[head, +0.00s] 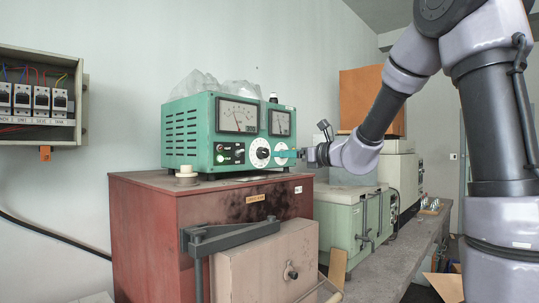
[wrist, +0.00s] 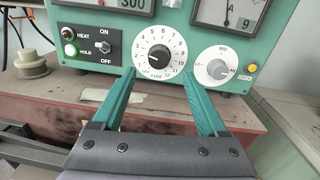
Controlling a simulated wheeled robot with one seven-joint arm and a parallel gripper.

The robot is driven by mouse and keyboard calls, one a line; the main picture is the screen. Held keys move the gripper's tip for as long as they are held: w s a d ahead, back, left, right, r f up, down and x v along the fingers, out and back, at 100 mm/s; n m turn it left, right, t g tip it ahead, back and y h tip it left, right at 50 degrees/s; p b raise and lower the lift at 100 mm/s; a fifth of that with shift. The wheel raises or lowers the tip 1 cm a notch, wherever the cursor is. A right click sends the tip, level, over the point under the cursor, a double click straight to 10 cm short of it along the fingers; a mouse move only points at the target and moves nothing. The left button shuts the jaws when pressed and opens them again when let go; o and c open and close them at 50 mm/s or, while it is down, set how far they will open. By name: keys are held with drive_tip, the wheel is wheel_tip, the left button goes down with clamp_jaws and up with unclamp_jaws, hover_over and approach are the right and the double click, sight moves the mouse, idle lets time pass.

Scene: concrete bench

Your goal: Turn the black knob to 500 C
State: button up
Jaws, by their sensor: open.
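The black knob (wrist: 159,55) sits at the centre of a white numbered dial on the green control box; the dial is marked x100 C. Its exact pointer setting is too small to read with certainty. In the head view the knob (head: 263,153) is on the lower front of the box. My gripper (wrist: 161,80) is open, with its two teal fingers apart, one toward each lower side of the dial. The fingers hold nothing, and the knob shows above the gap between them. In the head view my gripper (head: 287,153) is just right of the knob, close to the panel.
A second dial with a LO-MID scale (wrist: 217,68) is right of the black knob. A HEAT/HOLD panel with an ON/OFF switch (wrist: 105,47) is left of it. The green box (head: 190,135) stands on a red-brown furnace (head: 145,235). A breaker box (head: 40,97) hangs at left.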

sight(266, 153)
drive_tip(key=x, duration=0.6)
drive_tip(key=shift+w+a, duration=0.2)
drive_tip(key=shift+a, duration=0.1)
clamp_jaws()
